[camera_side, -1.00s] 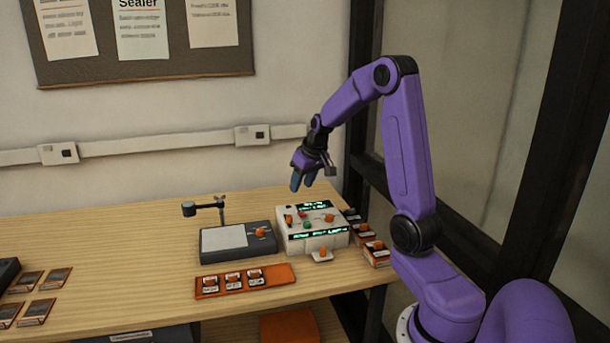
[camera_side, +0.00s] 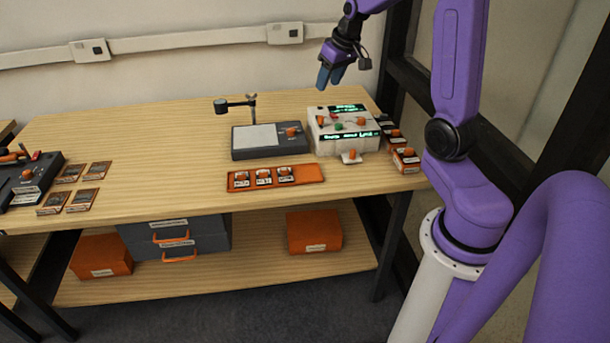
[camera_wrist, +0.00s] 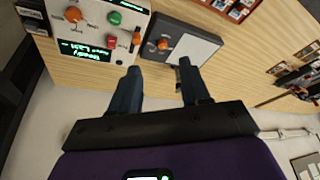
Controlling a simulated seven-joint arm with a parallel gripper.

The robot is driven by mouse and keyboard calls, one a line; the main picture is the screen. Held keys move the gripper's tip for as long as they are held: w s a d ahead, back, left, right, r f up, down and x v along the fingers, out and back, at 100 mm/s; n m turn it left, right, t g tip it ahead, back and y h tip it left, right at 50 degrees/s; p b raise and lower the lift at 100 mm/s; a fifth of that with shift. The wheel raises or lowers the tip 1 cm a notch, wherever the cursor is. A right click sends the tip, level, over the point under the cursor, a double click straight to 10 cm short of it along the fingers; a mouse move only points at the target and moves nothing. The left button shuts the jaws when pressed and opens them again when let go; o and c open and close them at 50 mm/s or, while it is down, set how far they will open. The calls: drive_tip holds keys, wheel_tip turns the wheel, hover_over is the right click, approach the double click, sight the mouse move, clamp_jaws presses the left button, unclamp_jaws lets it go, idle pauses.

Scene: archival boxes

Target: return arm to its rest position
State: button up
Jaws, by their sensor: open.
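My purple arm reaches up at the right of the side view, with its base low at the right. My gripper (camera_side: 332,77) hangs above the back of the table, higher than the white control box. In the wrist view my gripper (camera_wrist: 158,84) shows two dark blue fingers spread apart with nothing between them. It touches nothing in either view.
Below the gripper stands a white control box (camera_side: 327,142) with lit green displays. Left of it are a dark pad device (camera_side: 243,142) with a small post and an orange tray (camera_side: 312,172) of several small pieces. Orange boxes (camera_side: 314,231) sit on the lower shelf.

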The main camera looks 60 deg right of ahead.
drive_tip(key=s+a+n+g+y, duration=0.1)
drive_tip(key=s+a+n, duration=0.35)
drive_tip(key=a, duration=0.65)
drive_tip(key=s+a+n+g+y, duration=0.1)
drive_tip(key=s+a+n, duration=0.3)
drive_tip(key=a, duration=0.8)
drive_tip(key=s+a+f+n+g, duration=0.1)
drive_tip(key=s+a+n, duration=0.1)
drive_tip(key=s, duration=0.7)
drive_tip(key=s+a+f+n+g, duration=0.1)
drive_tip(key=s+a+n, duration=0.2)
drive_tip(key=s, duration=0.7)
drive_tip(key=shift+s+f+n+h, duration=0.2)
drive_tip(key=shift+n+h, duration=0.2)
drive_tip(key=shift+n, duration=0.35)
drive_tip(key=shift+o, duration=0.4)
